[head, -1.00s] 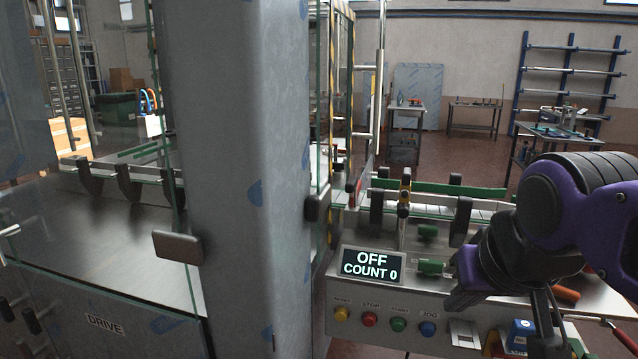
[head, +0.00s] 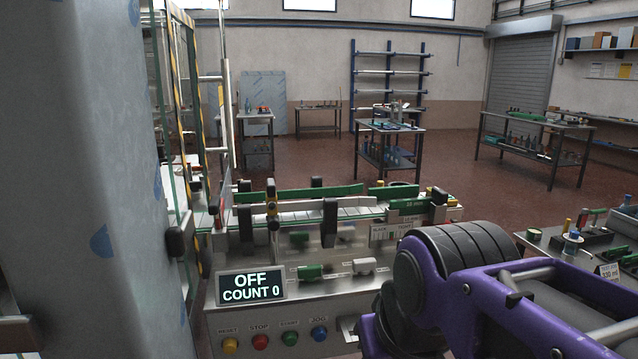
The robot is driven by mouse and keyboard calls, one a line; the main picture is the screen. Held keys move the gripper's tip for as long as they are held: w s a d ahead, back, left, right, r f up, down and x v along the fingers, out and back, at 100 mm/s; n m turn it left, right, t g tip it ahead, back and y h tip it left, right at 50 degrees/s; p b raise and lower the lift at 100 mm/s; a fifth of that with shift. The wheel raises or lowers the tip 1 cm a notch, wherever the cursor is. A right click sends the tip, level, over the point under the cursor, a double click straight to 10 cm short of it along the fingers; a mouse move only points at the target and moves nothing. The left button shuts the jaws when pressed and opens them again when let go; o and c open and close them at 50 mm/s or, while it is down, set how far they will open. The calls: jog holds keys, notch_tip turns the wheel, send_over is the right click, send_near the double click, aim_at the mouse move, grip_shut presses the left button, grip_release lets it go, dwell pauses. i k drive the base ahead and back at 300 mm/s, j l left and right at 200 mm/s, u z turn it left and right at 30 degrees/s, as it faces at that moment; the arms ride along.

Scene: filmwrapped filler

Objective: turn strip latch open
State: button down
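The filler's front panel holds a green latch knob (head: 311,272) and, to its right, a pale grey-white latch knob (head: 363,266). Both sit above the button row, below the conveyor rails. Their labels are too small to read, so I cannot tell which is the strip latch. Blurred copies of both knobs show just above, apparently reflections. My purple and black arm fills the lower right and covers the panel's right end. My gripper is not visible; it is below the frame or hidden by the arm.
A display (head: 251,287) reads OFF, COUNT 0. Below it are yellow, red, green and blue buttons. A film-covered column (head: 85,180) blocks the left. A side bench (head: 535,243) with small parts stands at right. Open floor (head: 460,205) lies behind the machine.

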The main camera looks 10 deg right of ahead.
aim_at(439, 195)
jog(key=z, duration=0.9)
jog(key=i+l, duration=0.15)
jog(key=l, duration=0.2)
jog(key=i+l, duration=0.15)
jog(key=l, duration=0.2)
jog(key=i+l, duration=0.15)
jog(key=l, duration=0.2)
jog(key=i+l+z, duration=0.1)
jog(key=l, duration=0.25)
jog(key=i+l, duration=0.2)
jog(key=l, duration=0.15)
jog(key=i+l, duration=0.1)
jog(key=l, duration=0.2)
jog(key=i+l+u, duration=0.1)
jog(key=l, duration=0.2)
jog(key=j, duration=0.4)
jog(key=i+l, duration=0.2)
jog(key=k+j+z, duration=0.1)
jog(key=k+j, duration=0.3)
jog(key=j, duration=0.1)
